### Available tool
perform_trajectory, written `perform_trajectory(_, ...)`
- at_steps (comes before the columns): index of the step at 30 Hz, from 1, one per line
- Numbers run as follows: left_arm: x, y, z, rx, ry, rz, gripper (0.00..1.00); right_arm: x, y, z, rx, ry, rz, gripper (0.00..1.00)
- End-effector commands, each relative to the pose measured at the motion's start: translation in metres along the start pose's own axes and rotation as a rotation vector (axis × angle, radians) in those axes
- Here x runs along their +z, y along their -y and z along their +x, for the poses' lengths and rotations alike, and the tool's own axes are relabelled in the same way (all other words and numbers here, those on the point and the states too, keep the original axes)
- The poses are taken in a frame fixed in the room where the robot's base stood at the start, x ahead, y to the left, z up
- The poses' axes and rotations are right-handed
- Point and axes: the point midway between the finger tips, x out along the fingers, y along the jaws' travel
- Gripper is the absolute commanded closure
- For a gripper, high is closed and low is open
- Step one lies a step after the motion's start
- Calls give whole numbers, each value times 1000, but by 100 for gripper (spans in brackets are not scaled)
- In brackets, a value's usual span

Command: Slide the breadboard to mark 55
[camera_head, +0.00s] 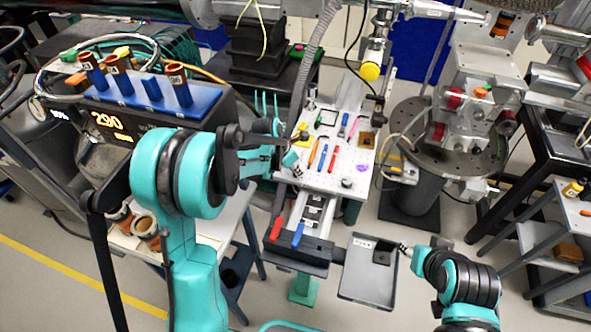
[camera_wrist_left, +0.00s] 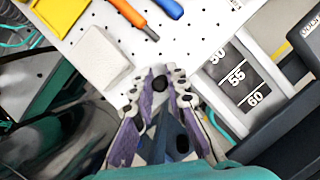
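The breadboard (camera_head: 345,158) is a white perforated plate on a rail (camera_head: 312,210), with tools lying on it. In the left wrist view the breadboard (camera_wrist_left: 205,50) fills the top. Beside its edge a dark scale (camera_wrist_left: 237,77) shows 50, 55 and 60; the edge lies close to 50. My left gripper (camera_head: 287,160) is at the breadboard's left side. In the left wrist view its purple fingers (camera_wrist_left: 163,72) converge around a small dark round part (camera_wrist_left: 160,86); contact is unclear. My right gripper (camera_head: 404,248) is beside a grey tray; its fingers are too small to read.
A white block (camera_wrist_left: 96,56) sits on the breadboard near my left fingers. The grey tray (camera_head: 358,284) is at the rail's front right. Red and blue handles (camera_head: 298,234) lie at the rail's front end. A controller reading 290 (camera_head: 108,121) stands left.

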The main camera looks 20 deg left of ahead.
Motion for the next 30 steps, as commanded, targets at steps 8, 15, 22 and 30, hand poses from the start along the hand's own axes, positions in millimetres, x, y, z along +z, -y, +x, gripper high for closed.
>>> perform_trajectory(8, -25, 18, -10, -1, -1, -1, 100, 0, 0, 0, 0, 0, 0, 60)
perform_trajectory(15, -39, 29, -16, -1, -1, 0, 100, 0, 0, 0, 0, 0, 0, 60)
perform_trajectory(22, -39, 28, -16, 0, 0, 0, 78, 0, 0, 0, 0, 0, 0, 60)
perform_trajectory(30, -38, 28, -16, 0, 0, 0, 65, 0, 0, 0, 0, 0, 0, 60)
